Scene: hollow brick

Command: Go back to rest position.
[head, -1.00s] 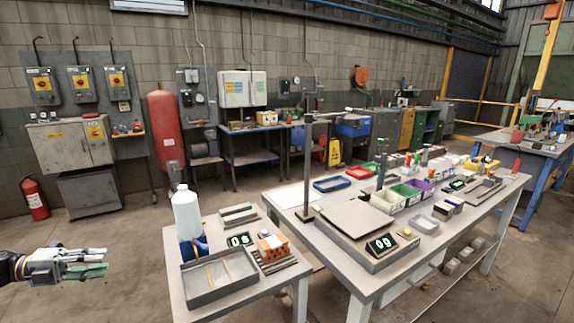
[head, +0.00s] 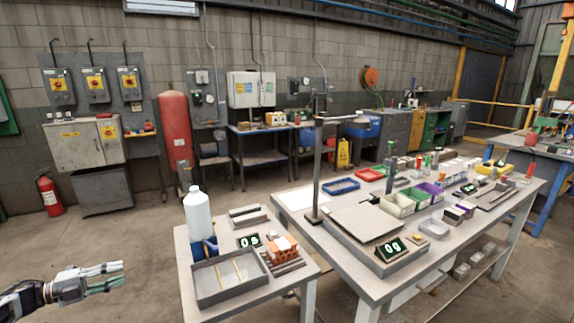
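My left gripper (head: 108,276) reaches in from the left edge at the lower left, beside and apart from the small grey table (head: 185,252). Its two fingers point right with a narrow gap between them, and nothing shows in the gap. The orange hollow brick (head: 282,255) sits on a slatted rest at the right of the small table, with a whitish piece on top. My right gripper is not in view.
The small table also bears a white bottle (head: 198,216), a grey tray (head: 203,297) and a small display (head: 249,241). A larger workbench (head: 362,284) with a scale and coloured bins stands to the right.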

